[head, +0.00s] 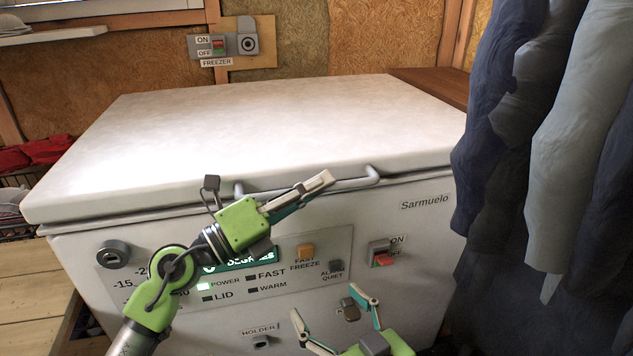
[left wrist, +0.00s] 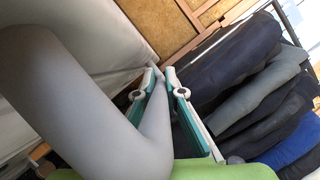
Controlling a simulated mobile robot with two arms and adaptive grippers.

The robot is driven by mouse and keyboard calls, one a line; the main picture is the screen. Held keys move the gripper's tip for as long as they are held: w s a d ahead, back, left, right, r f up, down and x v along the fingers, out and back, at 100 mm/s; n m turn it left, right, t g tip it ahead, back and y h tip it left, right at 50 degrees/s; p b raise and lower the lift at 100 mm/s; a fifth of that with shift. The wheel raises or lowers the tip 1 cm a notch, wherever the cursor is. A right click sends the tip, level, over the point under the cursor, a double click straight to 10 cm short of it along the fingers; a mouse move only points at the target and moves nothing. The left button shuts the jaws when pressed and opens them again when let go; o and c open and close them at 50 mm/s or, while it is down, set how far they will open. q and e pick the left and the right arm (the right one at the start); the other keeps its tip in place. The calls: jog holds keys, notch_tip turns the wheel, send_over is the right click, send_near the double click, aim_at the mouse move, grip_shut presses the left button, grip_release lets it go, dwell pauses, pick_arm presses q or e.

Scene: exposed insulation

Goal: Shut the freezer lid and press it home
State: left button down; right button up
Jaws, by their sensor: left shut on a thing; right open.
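The white freezer lid (head: 240,125) lies down over the white freezer body (head: 425,230). A narrow seam runs under its front edge, and I cannot tell whether it is fully seated. A grey bar handle (head: 345,184) runs along the lid's front. My left gripper (head: 322,184) is shut on this handle near its middle. In the left wrist view the handle (left wrist: 75,85) looms large and passes between the fingers of my left gripper (left wrist: 160,80). My right gripper (head: 327,303) is open and empty, low in front of the control panel.
The front panel (head: 325,240) has a lit POWER lamp (head: 204,287), a dark LID lamp (head: 207,299) and a red switch (head: 382,259). Dark and grey coats (head: 570,140) hang close on the right. A wooden bench (head: 35,285) stands at left. The lid top is clear.

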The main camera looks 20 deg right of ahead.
pick_arm(q)
jog(key=c, duration=2.4)
grip_release()
jog(key=shift+s+r, duration=0.1)
jog(key=shift+r, duration=0.05)
jog(key=shift+c, duration=0.2)
jog(key=o, duration=0.4)
jog(key=shift+s+r, duration=0.1)
jog(key=shift+c, duration=0.2)
jog(key=shift+a, duration=0.15)
jog(key=shift+a, duration=0.25)
jog(key=v, duration=1.1)
jog(key=shift+a, duration=0.15)
